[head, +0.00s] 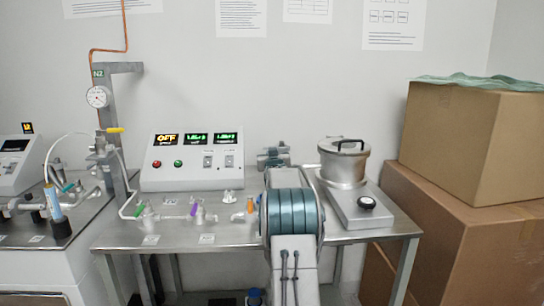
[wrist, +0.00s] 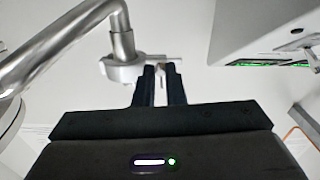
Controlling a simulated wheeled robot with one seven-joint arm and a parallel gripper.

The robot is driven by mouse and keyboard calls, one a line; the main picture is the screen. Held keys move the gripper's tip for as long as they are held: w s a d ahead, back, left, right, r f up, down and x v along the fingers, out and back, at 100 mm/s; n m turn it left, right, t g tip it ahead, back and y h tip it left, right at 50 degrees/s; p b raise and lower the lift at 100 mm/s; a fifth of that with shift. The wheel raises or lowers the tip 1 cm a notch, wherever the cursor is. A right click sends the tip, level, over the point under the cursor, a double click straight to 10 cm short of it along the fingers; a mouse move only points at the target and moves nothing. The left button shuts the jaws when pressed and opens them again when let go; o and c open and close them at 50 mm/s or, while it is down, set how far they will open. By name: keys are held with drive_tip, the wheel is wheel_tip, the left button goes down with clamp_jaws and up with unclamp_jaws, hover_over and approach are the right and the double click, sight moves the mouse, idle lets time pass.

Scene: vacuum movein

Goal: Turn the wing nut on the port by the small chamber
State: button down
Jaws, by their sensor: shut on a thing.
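The small chamber (head: 345,168), a silver pot with a black-handled lid, stands on the right of the steel bench in the head view. In the wrist view a bent metal pipe (wrist: 70,45) ends in a round clamp (wrist: 120,68) at a port. My gripper (wrist: 160,72) is at the right side of this clamp, its two dark fingers closed around a small pale metal piece, which appears to be the wing nut (wrist: 161,70). The fingers hide most of it. In the head view my arm covers the area left of the chamber, and I cannot make out my fingertips there.
A control box (head: 192,160) with lit displays stands at the back of the bench; it also shows at the wrist view's upper right. Small valves (head: 198,213) and fittings lie along the bench. Cardboard boxes (head: 470,140) are stacked close to the right.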

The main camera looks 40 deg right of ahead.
idle(0.3)
drive_tip(key=c, duration=1.8)
unclamp_jaws()
drive_tip(key=shift+s, duration=0.1)
drive_tip(key=b+v, duration=0.1)
drive_tip(key=v, duration=1.2)
drive_tip(key=shift+s+a+b, duration=0.25)
drive_tip(key=shift+b, duration=0.05)
